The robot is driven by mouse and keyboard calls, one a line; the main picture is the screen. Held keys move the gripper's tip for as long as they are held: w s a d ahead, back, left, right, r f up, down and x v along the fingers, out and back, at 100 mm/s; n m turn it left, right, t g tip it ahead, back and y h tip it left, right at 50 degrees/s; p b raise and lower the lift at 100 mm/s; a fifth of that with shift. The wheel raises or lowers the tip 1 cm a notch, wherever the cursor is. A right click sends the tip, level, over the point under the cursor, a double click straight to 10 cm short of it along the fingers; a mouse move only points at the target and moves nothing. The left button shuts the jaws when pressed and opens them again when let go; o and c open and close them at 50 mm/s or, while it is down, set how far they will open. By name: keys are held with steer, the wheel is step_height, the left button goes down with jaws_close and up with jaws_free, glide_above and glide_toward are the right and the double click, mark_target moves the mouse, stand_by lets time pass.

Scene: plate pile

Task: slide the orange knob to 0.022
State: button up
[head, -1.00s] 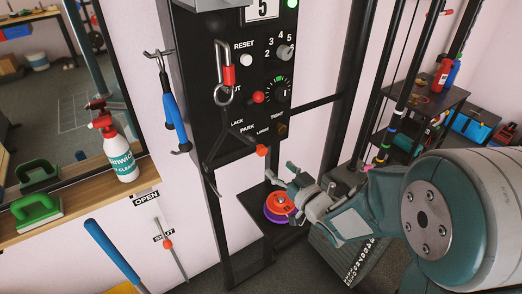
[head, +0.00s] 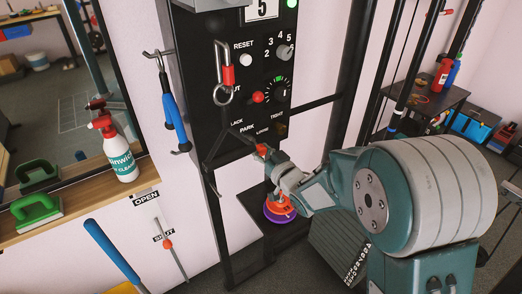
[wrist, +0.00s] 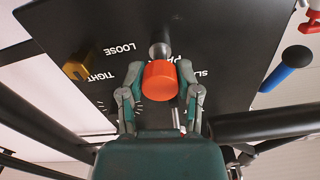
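An orange-red knob (head: 261,149) sticks out from the black panel below the lettering. In the wrist view the orange knob (wrist: 159,82) sits on a dark stem between the two fingers of my gripper (wrist: 159,72). One finger is on each side, with narrow gaps seeming to show, so the fingers look open around the knob. Contact is hard to judge. In the head view my gripper (head: 268,156) is at the knob and hides part of it.
The black panel (head: 218,125) carries a red-handled hook, a red knob (head: 257,97) and dials. Orange and purple plates (head: 280,212) lie on a low shelf below my gripper. A yellow knob (wrist: 77,67) is on the panel nearby. A blue-handled tool (head: 174,118) hangs at left.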

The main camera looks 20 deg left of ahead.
jaws_close()
steer(key=shift+x, duration=1.3)
steer(key=o, duration=0.9)
jaws_free()
steer(key=shift+o, duration=0.2)
steer(key=shift+w+a, duration=0.1)
steer(key=v, duration=1.2)
steer(key=shift+f, duration=0.1)
